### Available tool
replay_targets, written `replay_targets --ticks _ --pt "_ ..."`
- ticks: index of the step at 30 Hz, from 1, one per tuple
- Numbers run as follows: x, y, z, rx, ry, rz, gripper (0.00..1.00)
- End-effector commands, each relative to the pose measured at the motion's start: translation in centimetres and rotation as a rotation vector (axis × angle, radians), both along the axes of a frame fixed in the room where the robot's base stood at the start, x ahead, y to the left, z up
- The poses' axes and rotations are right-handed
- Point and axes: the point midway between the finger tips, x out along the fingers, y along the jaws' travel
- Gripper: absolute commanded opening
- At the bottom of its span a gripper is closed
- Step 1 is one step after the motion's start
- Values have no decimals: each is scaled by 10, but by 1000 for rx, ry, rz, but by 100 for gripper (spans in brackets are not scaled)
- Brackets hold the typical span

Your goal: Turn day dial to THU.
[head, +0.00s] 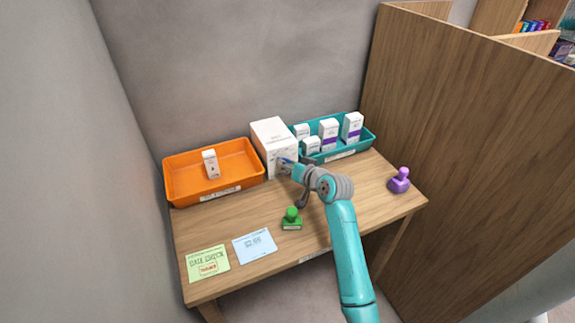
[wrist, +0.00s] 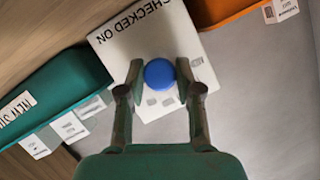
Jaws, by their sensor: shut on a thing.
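The white box (head: 272,133) stands at the back of the wooden desk, between two trays. In the wrist view its face (wrist: 122,52) reads "CHECKED ON". A round blue day dial (wrist: 160,73) sits on that face, with small grey marks around it that are too blurred to read. My gripper (wrist: 161,80) has one finger on each side of the dial and is shut on it. In the head view my gripper (head: 284,165) is against the front of the box and mostly hides the dial. The dial's setting cannot be told.
An orange tray (head: 190,196) with one small carton is left of the box. A teal tray (head: 368,141) with several cartons is right. A green stamp (head: 291,220), a purple stamp (head: 400,181), a green card (head: 208,264) and a blue card (head: 254,246) lie nearer. A wooden partition (head: 470,130) borders the right.

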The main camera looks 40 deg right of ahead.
Motion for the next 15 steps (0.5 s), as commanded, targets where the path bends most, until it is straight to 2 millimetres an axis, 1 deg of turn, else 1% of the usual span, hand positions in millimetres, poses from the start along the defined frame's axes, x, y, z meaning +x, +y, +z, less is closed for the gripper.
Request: replay_targets --ticks 15 --pt "-1 -3 -2 472 -135 -2 0"
